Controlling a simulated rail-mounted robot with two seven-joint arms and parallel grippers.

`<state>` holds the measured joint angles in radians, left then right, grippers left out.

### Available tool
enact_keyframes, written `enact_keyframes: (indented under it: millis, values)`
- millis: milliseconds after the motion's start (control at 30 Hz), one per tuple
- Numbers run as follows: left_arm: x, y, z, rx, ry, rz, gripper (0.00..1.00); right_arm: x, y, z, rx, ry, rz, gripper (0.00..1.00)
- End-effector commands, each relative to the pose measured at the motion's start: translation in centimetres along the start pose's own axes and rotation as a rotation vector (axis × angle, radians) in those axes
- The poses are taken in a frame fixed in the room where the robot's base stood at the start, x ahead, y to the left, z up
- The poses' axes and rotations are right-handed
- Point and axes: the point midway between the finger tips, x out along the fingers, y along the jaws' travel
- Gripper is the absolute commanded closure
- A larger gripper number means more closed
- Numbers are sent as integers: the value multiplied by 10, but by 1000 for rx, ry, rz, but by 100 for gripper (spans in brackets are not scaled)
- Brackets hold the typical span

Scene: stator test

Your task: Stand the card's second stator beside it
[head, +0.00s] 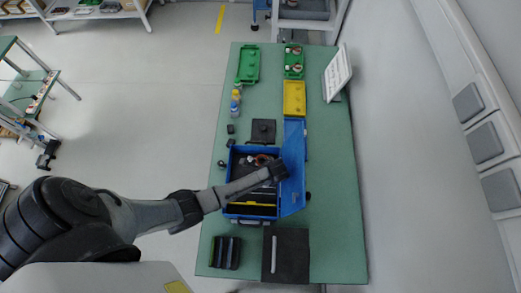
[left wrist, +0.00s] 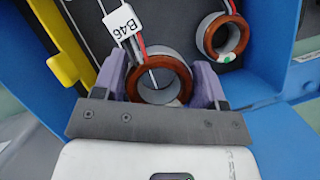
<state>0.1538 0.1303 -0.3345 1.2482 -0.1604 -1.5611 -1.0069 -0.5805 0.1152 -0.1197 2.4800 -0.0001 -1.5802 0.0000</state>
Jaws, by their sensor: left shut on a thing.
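My left gripper (head: 277,172) reaches into the blue box (head: 233,160) in the head view. In the left wrist view its purple fingers (left wrist: 159,84) are shut on a ring-shaped stator (left wrist: 177,70) with a copper-brown rim and grey inside. A white tag reading B46 (left wrist: 119,22) lies by its wires. A second stator (left wrist: 222,35), with a green mark, lies apart to the right on the dark box floor. The white card (head: 337,73) stands tilted at the table's back right; its text is too small to read. My right gripper is not in view.
The box's blue lid (head: 293,165) stands open on the right. A yellow divider (left wrist: 57,45) runs beside the held stator. Green trays (head: 249,64), a yellow tray (head: 294,98), small bottles (head: 236,96) and a black mat (head: 292,257) are on the green table (head: 335,200).

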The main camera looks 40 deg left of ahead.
Motion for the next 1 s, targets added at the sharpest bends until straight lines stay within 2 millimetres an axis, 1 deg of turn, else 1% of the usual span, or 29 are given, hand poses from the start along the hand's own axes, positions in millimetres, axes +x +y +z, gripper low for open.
enact_keyframes:
  millis: [33, 167, 500, 700, 1000]
  values:
    - [8, 0, -4, 0, 0, -1, 70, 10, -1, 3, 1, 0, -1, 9]
    - [18, 0, -8, 0, 0, 0, 70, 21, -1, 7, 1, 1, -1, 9]
    - [42, -1, -17, -2, 0, -1, 70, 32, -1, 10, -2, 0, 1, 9]
    - [48, -1, -20, -1, -1, 0, 70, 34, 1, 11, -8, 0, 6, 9]
    - [48, -1, -20, -1, 0, -1, 70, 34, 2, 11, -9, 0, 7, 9]
